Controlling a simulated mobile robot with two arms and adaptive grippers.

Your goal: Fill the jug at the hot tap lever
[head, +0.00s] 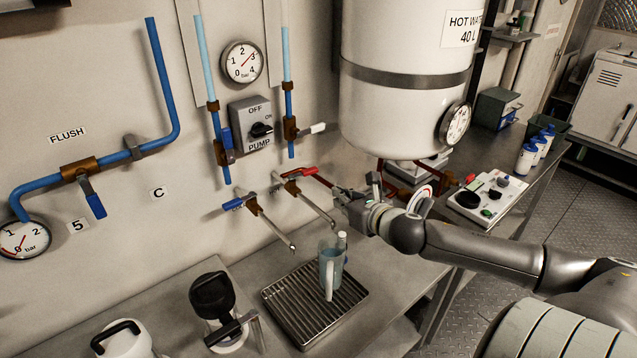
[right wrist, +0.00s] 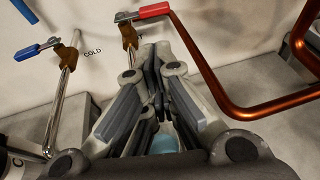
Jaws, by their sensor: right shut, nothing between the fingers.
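The red hot tap lever (head: 301,172) sits on a brass valve on the wall; in the right wrist view the lever (right wrist: 152,10) points right. The hot tap's steel spout (head: 317,208) slopes down toward the jug. The translucent bluish jug (head: 329,270) stands upright on the slotted drip tray (head: 285,304), its white handle facing the front; I cannot tell its water level. My right gripper (head: 342,197) is shut and empty, just right of the hot tap and below its lever. It also shows in the right wrist view (right wrist: 158,55). My left gripper is out of view.
The cold tap's blue lever (head: 238,204) is left of the hot tap. The white water heater (head: 405,110) hangs above my right arm. A black-topped container (head: 212,297) stands left of the tray. A control box (head: 487,197) sits on the counter at right.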

